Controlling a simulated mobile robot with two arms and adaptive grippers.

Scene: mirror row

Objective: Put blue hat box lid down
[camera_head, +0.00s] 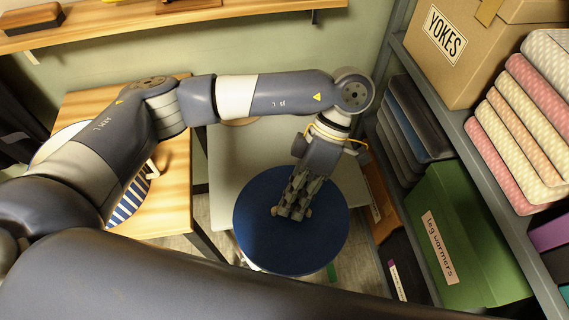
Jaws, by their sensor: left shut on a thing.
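The blue hat box lid (322,240) is a round dark blue disc in the lower middle of the head view. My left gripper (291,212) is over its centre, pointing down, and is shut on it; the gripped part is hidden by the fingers. The lid looks about level and hides part of a pale grey surface (232,160) behind it. I cannot tell whether the lid touches anything below. A blue-and-white striped round thing (128,203), possibly the hat box, is on the wooden table at left, mostly hidden by my left arm. My right gripper is not in view.
The wooden table (176,205) is at left. A grey shelf unit at right holds a YOKES box (455,50), pink and cream rolls (520,115) and a green leg warmers box (460,235). A wooden wall shelf (200,16) runs along the top.

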